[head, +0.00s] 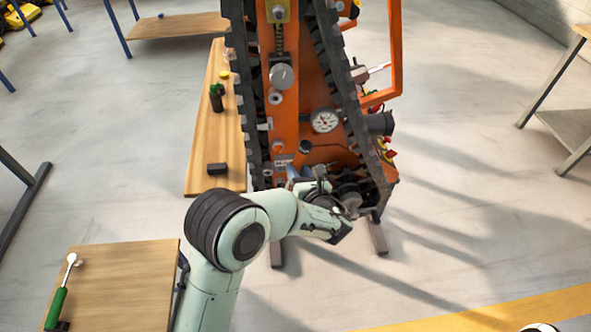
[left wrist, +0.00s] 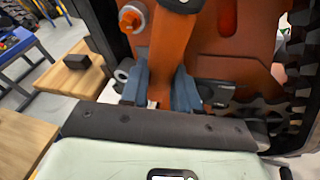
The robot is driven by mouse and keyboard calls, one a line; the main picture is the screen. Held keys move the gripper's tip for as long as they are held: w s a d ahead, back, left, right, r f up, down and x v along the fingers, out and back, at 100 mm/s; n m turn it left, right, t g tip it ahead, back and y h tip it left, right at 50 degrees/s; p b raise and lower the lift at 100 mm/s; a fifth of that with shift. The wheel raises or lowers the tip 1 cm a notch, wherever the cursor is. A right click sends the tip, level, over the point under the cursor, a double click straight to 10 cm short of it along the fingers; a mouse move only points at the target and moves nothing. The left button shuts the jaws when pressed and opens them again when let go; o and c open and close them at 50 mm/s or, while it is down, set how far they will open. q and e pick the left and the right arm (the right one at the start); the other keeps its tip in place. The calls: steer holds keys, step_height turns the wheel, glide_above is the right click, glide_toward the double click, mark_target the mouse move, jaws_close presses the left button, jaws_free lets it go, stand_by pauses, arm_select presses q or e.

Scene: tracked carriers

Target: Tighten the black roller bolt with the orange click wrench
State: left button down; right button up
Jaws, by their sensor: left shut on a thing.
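My left gripper (head: 294,172) is at the lower front of the orange tracked carrier (head: 290,120). In the left wrist view its two blue-grey fingers (left wrist: 164,88) are shut on an orange bar (left wrist: 168,55), which looks like the orange click wrench. The bar runs up between the fingers, and its upper end has a dark slot. In the head view the held thing is mostly hidden by my wrist. Dark rollers (head: 350,192) sit inside the track beside my wrist. I cannot tell which bolt is the black roller bolt.
A green-handled wrench (head: 58,300) lies on the wooden table (head: 120,285) at lower left. A wooden bench (head: 202,140) left of the carrier holds a black block (head: 217,168) and a dark, green-topped item (head: 216,98).

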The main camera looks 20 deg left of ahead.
arm_select(q)
steer(key=shift+w+d+f+m+p, duration=0.25)
steer(key=shift+w+d+m+p, duration=0.1)
steer(key=shift+d+m+p, duration=0.2)
stand_by(0.4)
steer(key=shift+w+d+f+m+y+p, duration=0.35)
steer(key=shift+d+m+y+p, duration=0.1)
steer(key=shift+d, duration=0.1)
steer(key=shift+w+d+f+m+p, duration=0.25)
steer(key=shift+d+f+m+p, duration=0.15)
steer(key=shift+d, duration=0.1)
